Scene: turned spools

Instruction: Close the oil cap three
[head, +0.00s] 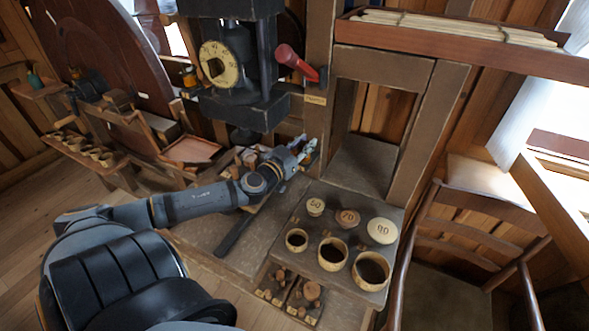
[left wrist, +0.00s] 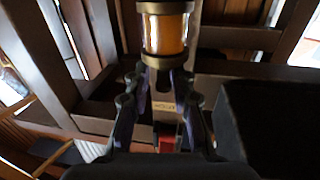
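An amber glass oil cup (left wrist: 165,34) with brass bands stands upright in the picture at the top middle of the left wrist view. My left gripper (left wrist: 164,72) has its two fingers apart, with the tips just at the cup's lower brass band. I cannot tell whether they touch it. No cap shows clearly. In the head view my left gripper (head: 309,148) is beside the wooden post, right of the dark press; no amber glass can be made out there. Another small amber item (head: 190,77) sits left of the dial. My right gripper is not in view.
A red lever (head: 297,62) and a small label (head: 316,100) are above the gripper. The dark press block (head: 245,108) is close on its left. A board (head: 345,232) with numbered wooden cups stands below right. A chair (head: 468,235) is further right.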

